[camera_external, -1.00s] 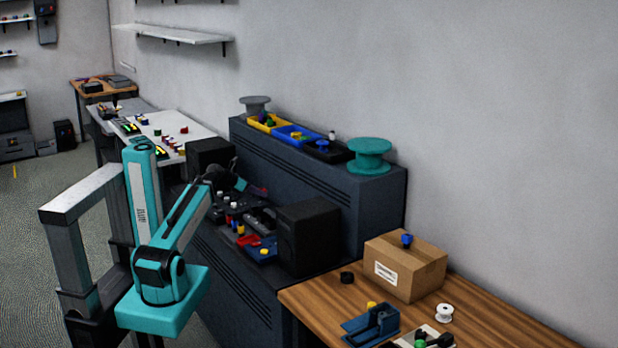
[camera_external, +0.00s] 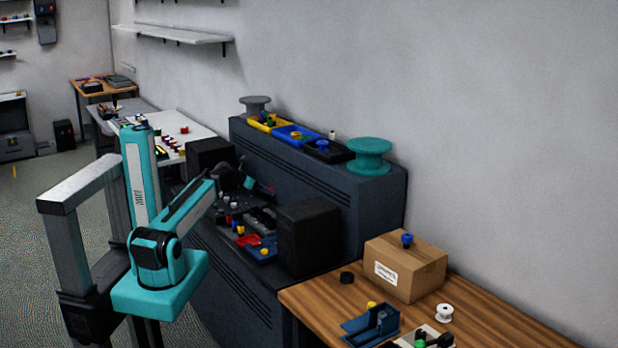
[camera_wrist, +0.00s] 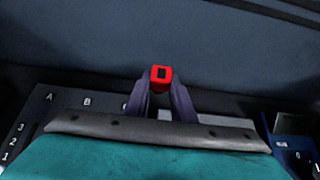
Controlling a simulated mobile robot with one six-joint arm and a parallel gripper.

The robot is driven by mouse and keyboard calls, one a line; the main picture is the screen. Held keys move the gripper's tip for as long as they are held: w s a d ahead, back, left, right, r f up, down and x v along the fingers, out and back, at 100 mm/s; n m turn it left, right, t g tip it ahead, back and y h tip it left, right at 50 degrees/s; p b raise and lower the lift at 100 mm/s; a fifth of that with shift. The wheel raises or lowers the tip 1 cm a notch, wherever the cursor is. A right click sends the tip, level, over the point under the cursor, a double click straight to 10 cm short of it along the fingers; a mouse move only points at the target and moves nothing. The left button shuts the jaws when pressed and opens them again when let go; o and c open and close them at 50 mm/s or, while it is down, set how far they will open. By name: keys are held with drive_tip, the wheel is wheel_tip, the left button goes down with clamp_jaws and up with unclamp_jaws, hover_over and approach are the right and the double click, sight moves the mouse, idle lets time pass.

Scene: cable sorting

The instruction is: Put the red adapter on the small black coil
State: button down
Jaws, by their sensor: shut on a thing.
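My gripper (camera_wrist: 161,92) is shut on the red adapter (camera_wrist: 161,72), which sticks out between the fingertips in the wrist view, with a dark opening in its end. In the external view the gripper is small and dark near the workstation, and I cannot make out the adapter in it. The small black coil (camera_external: 347,277) lies on the wooden table, left of the cardboard box, well to the right of my arm. Its top looks clear.
A cardboard box (camera_external: 405,265) with a blue piece on top, a white spool (camera_external: 444,312) and a blue holder (camera_external: 371,326) share the wooden table (camera_external: 500,325). A black box (camera_external: 308,237) stands between my arm and that table. A lettered board (camera_wrist: 62,104) lies below my gripper.

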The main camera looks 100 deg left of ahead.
drive_tip(key=shift+w+a+f, duration=0.25)
drive_tip(key=shift+w+a, duration=0.25)
drive_tip(key=shift+a, duration=0.05)
drive_tip(key=shift+w+a+f, duration=0.2)
drive_tip(key=shift+w+a, duration=0.3)
drive_tip(key=shift+f, duration=1.1)
drive_tip(key=shift+f, duration=0.15)
drive_tip(key=shift+f+p, duration=0.3)
drive_tip(key=shift+f, duration=1.15)
drive_tip(key=shift+w+a+f, duration=0.1)
drive_tip(key=shift+w+f, duration=0.05)
drive_tip(key=shift+f, duration=0.2)
drive_tip(key=shift+f, duration=0.1)
drive_tip(key=c, duration=1.5)
unclamp_jaws()
